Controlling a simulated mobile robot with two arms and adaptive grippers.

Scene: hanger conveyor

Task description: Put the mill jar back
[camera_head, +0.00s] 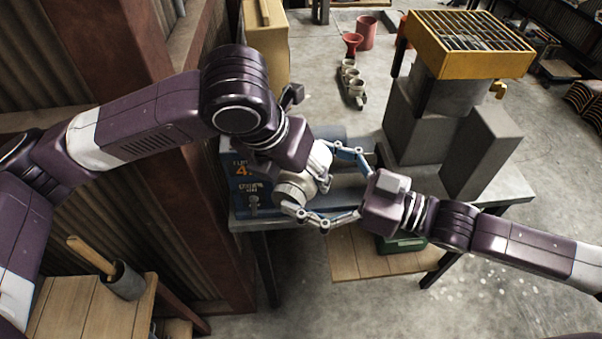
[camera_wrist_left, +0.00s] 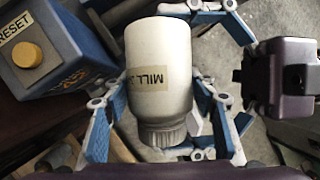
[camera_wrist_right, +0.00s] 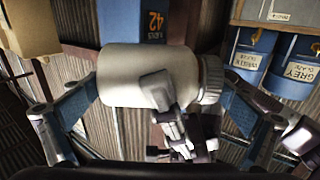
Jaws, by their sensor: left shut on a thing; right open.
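The mill jar is a white cylinder with a ribbed grey cap. It shows in the head view (camera_head: 319,165), mostly covered by the arms. In the left wrist view the jar (camera_wrist_left: 158,70) bears a tan "MILL" label, and my left gripper (camera_wrist_left: 172,112) is shut on it. In the right wrist view the jar (camera_wrist_right: 125,82) lies across the picture. My right gripper (camera_wrist_right: 160,105) is open, with its fingers at either end of the jar; contact is unclear. The blue mill (camera_head: 250,190), marked 42, stands behind and below the jar on a grey bench (camera_head: 520,190).
A blue box with a yellow reset button (camera_wrist_left: 27,55) is close left of the jar. Grey blocks (camera_head: 483,150) and a yellow grate-topped box (camera_head: 470,45) stand at the bench's right. A rusty post (camera_head: 190,220) is near my left arm.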

